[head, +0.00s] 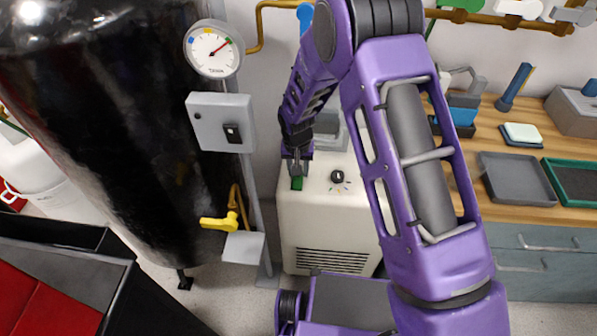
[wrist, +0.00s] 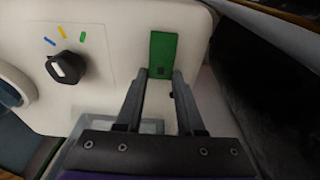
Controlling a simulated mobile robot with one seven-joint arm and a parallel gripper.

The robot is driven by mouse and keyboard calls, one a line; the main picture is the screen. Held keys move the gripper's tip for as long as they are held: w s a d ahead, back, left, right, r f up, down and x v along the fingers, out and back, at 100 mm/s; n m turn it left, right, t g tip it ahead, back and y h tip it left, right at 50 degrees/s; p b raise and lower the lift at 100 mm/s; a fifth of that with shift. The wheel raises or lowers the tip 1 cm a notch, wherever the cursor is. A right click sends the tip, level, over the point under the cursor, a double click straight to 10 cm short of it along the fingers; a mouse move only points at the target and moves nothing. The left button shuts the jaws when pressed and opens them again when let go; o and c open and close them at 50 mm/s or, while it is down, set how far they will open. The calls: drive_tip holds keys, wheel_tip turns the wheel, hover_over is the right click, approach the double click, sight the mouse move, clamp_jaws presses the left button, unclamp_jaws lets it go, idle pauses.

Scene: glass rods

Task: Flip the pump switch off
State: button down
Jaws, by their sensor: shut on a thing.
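My gripper (head: 298,160) is at this plate from above. In the wrist view the two fingertips of my gripper (wrist: 158,76) lie on either side of the plate's lower end and are shut on the green switch, with a gap between them; the exact contact is not clear.
A dark knob (head: 337,177) with coloured marks is beside the green plate. A round gauge (head: 213,50) is above the grey box. A large black tank (head: 100,130) and a yellow valve handle (head: 219,221) are at left. A wooden bench with trays (head: 512,200) is at right.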

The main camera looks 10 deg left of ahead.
drive_tip(key=shift+s+r+t, duration=0.25)
drive_tip(key=shift+t, duration=0.75)
drive_tip(key=c, duration=0.5)
unclamp_jaws()
drive_tip(key=p+v, duration=0.1)
drive_tip(key=v, duration=0.7)
drive_tip(key=p+v, duration=0.1)
drive_tip(key=v, duration=0.8)
drive_tip(key=shift+s+d+r+p, duration=0.1)
drive_tip(key=shift+d+r+p, duration=0.15)
drive_tip(key=shift+p, duration=0.15)
